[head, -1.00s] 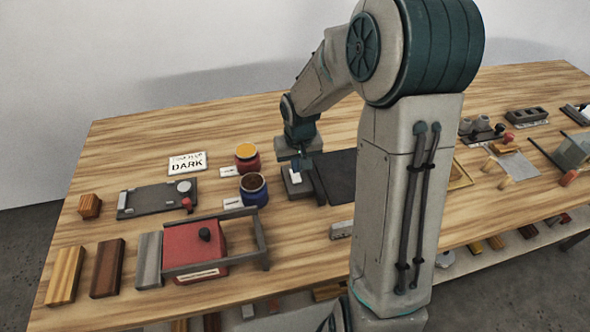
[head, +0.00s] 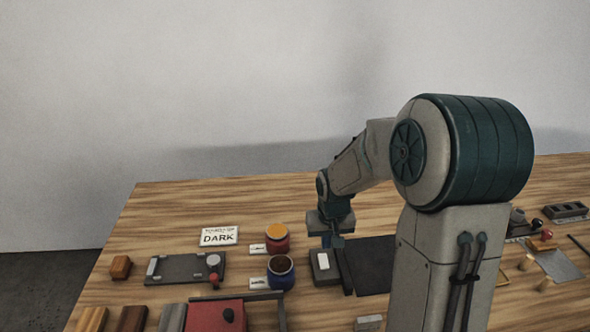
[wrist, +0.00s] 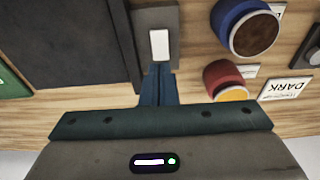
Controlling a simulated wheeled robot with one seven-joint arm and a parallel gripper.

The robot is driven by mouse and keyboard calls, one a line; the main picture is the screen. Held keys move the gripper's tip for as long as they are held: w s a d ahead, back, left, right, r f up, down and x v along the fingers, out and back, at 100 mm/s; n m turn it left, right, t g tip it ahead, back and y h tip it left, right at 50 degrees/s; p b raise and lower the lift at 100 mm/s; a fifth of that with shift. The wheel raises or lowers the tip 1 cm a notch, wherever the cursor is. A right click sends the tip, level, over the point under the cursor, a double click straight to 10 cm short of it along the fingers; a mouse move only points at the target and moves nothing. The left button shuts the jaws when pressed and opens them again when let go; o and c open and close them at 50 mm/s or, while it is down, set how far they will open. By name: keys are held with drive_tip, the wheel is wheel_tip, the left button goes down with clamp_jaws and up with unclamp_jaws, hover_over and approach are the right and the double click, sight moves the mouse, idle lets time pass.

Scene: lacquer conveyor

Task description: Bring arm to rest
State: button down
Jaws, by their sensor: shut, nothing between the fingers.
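My gripper (head: 328,241) hangs over the table behind a small dark block with a white top piece (head: 323,262). In the wrist view, the gripper's blue fingers (wrist: 158,84) are together with nothing between them. The white-topped block also shows there (wrist: 159,44), just beyond the fingertips. My arm is bent, with the forearm reaching down to the left. Whether the fingertips touch the block cannot be told.
A blue jar with dark contents (head: 281,271) and a red jar with an orange top (head: 276,238) stand just left of the gripper. A dark flat panel (head: 372,268) lies to the right. A "DARK" sign (head: 218,236) and a grey clamp board (head: 185,268) lie farther left.

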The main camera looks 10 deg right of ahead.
drive_tip(key=s+r, duration=0.6)
drive_tip(key=s, duration=0.4)
drive_tip(key=s+r+t, duration=0.1)
drive_tip(key=s+r, duration=0.6)
drive_tip(key=s, duration=0.4)
drive_tip(key=shift+r+t, duration=0.25)
drive_tip(key=shift+t, duration=0.05)
